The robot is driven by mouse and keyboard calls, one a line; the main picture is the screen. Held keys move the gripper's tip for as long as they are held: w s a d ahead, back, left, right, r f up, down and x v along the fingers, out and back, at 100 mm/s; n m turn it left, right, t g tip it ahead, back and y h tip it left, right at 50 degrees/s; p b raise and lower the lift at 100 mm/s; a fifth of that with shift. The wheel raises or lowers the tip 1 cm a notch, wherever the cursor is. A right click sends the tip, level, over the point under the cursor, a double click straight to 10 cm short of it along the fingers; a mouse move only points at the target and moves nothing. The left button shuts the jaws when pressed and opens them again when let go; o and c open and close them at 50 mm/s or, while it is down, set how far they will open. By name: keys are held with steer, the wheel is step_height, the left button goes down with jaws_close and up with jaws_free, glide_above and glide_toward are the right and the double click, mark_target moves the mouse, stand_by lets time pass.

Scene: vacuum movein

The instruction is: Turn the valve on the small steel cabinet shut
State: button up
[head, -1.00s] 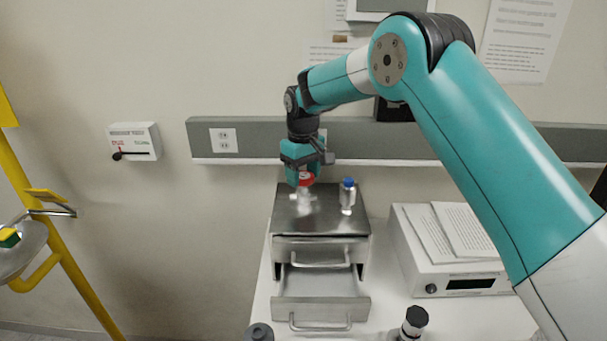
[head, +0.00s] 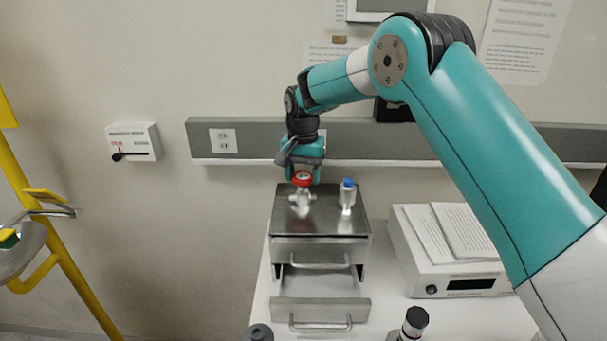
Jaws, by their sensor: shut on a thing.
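The small steel cabinet (head: 321,253) stands on a white table, its lower drawer (head: 320,308) pulled out. On its top is a valve with a silvery body (head: 301,202) and a red handle (head: 302,180). My gripper (head: 302,176) points down from above and is shut on the red handle. Its fingers partly hide the handle. A second silvery fitting with a blue cap (head: 347,193) stands to the right on the cabinet top, apart from my gripper.
A white instrument box (head: 456,285) with papers on it stands right of the cabinet. Two dark-capped items (head: 414,322) (head: 259,332) are at the table's front. A grey wall rail (head: 245,139) runs behind. A yellow stand (head: 50,235) is at far left.

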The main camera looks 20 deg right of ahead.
steer(key=m, duration=0.4)
steer(key=shift+m, duration=0.3)
steer(key=m, duration=0.3)
steer(key=shift+m, duration=0.4)
steer(key=m, duration=0.4)
steer(key=shift+r+m, duration=0.1)
steer(key=shift+m, duration=2.1)
steer(key=o, duration=0.9)
